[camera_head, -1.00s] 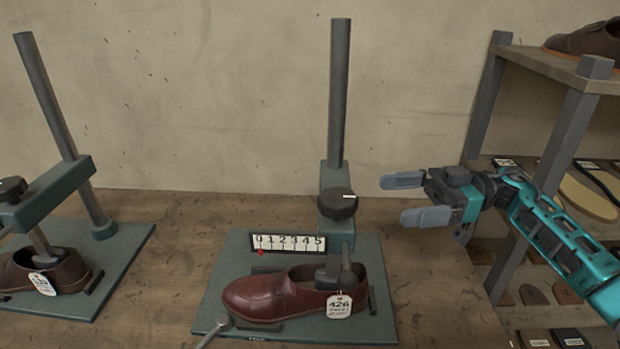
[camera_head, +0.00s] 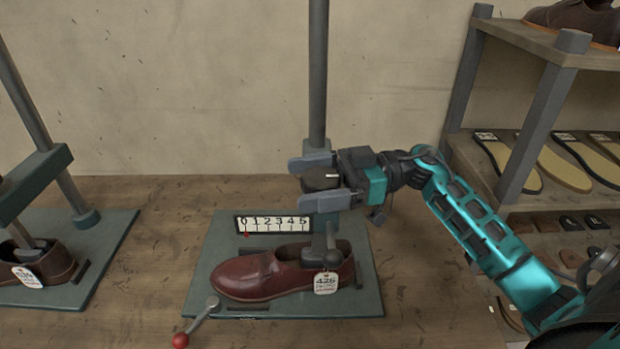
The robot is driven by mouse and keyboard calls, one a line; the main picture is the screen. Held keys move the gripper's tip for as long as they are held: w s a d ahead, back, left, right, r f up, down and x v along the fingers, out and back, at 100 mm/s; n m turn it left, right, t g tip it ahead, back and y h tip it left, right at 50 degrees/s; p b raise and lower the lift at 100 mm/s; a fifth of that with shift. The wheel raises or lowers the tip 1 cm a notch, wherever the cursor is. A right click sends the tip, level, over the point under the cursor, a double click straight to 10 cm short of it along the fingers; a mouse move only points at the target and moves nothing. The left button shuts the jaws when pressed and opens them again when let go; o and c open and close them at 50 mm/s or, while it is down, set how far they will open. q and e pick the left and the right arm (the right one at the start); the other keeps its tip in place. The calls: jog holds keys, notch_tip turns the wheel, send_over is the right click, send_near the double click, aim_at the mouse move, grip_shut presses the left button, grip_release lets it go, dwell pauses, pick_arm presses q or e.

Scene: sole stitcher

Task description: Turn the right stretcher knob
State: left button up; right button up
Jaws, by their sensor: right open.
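The right stretcher stands on a green baseplate (camera_head: 205,275) with a grey upright post (camera_head: 318,70). Its dark round knob (camera_head: 318,180) with a white mark lies between the fingers of my right gripper (camera_head: 318,181). The gripper is open, one finger on the far side of the knob and one on the near side; I cannot tell whether they touch it. A reddish-brown loafer (camera_head: 255,275) with a tag (camera_head: 326,283) sits on the baseplate under the stretcher. A 0 to 5 scale (camera_head: 273,224) stands behind the shoe, its red pointer near 0. My left gripper is not in view.
A lever with a red ball (camera_head: 180,341) sticks out at the baseplate's front left. Another stretcher (camera_head: 35,180) with a brown shoe (camera_head: 45,262) stands at left. A shelf rack (camera_head: 545,110) with soles and shoes is at right. Bare bench lies between the two stretchers.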

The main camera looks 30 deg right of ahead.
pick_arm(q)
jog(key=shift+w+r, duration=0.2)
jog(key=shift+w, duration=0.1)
pick_arm(e)
jog(key=shift+a, duration=0.1)
jog(key=shift+c, duration=0.4)
jog(key=c, duration=0.9)
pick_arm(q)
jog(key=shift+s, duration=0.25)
pick_arm(e)
jog(key=shift+t, duration=0.3)
